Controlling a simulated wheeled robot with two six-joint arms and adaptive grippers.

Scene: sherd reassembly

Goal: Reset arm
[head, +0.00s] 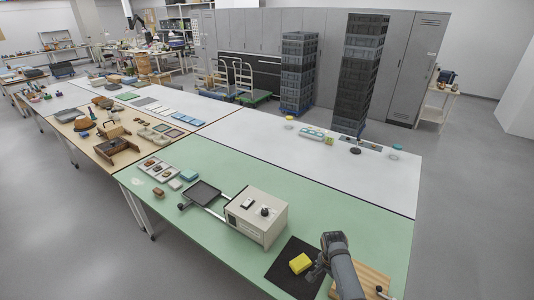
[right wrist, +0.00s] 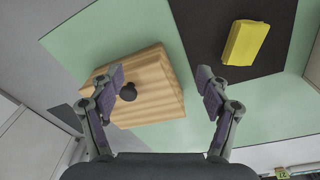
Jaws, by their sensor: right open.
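My right gripper (head: 318,272) is at the near right corner of the green table (head: 215,165), beside a yellow block (head: 300,263) that lies on a black mat (head: 280,277). In the right wrist view the gripper (right wrist: 160,80) is open with its fingers wide apart and nothing held. A wooden board (right wrist: 155,72) with a dark round knob (right wrist: 128,92) shows below and between the fingers. The yellow block (right wrist: 245,42) lies on the mat to the right, apart from the fingers. My left gripper is not in view.
A dark square tray (head: 203,193) and a white tray of small pieces (head: 158,168) lie farther left. The white table (head: 300,160) behind is mostly clear.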

